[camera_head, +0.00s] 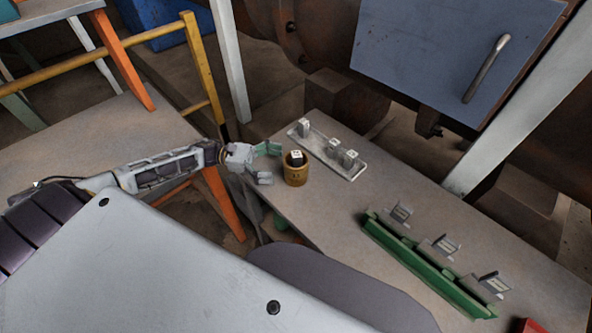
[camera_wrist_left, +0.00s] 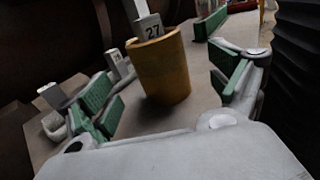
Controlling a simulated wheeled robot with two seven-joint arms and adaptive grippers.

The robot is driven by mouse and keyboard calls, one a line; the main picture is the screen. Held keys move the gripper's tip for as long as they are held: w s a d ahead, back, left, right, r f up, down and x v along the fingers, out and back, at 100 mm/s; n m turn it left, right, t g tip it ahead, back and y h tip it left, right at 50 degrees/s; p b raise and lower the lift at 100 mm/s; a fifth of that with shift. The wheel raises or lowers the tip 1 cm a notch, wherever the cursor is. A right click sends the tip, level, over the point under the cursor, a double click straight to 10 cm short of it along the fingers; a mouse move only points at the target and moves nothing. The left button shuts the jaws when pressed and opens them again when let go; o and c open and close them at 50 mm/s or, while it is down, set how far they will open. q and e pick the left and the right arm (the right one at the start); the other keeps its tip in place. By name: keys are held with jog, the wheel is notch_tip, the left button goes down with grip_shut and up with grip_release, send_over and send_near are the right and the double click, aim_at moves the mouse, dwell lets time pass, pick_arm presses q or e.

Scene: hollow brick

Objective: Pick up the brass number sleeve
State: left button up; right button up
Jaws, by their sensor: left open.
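The brass number sleeve (camera_head: 295,176) stands upright near the left edge of the grey table. It is a yellow-brown open cylinder around a pale block (camera_head: 296,157) whose top sticks out. The sleeve is large in the left wrist view (camera_wrist_left: 163,72), where the block (camera_wrist_left: 149,26) reads 27. My left gripper (camera_head: 267,163) is open and empty, just left of the sleeve, its fingers pointing at it. In the wrist view the sleeve shows between the green finger pads (camera_wrist_left: 165,92), apart from both. My right gripper is not in view.
A green rack (camera_head: 415,258) with three grey pieces lies on the table's right part. A red object (camera_head: 530,326) is at the lower right. The table between sleeve and rack is clear.

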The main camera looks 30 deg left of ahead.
aim_at(295, 166)
pick_arm(q)
jog(key=shift+x, duration=0.8)
jog(key=shift+w+d+r, duration=0.1)
jog(key=shift+w+d, duration=0.05)
jog(key=shift+d, duration=0.1)
jog(key=shift+w+d+p, duration=0.15)
jog(key=shift+d+p, duration=0.25)
jog(key=shift+d, duration=0.25)
jog(key=shift+x, duration=0.8)
jog(key=shift+p+x, duration=0.35)
jog(key=shift+x, duration=0.5)
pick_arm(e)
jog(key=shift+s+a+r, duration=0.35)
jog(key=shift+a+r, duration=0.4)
pick_arm(q)
jog(key=shift+c, duration=0.3)
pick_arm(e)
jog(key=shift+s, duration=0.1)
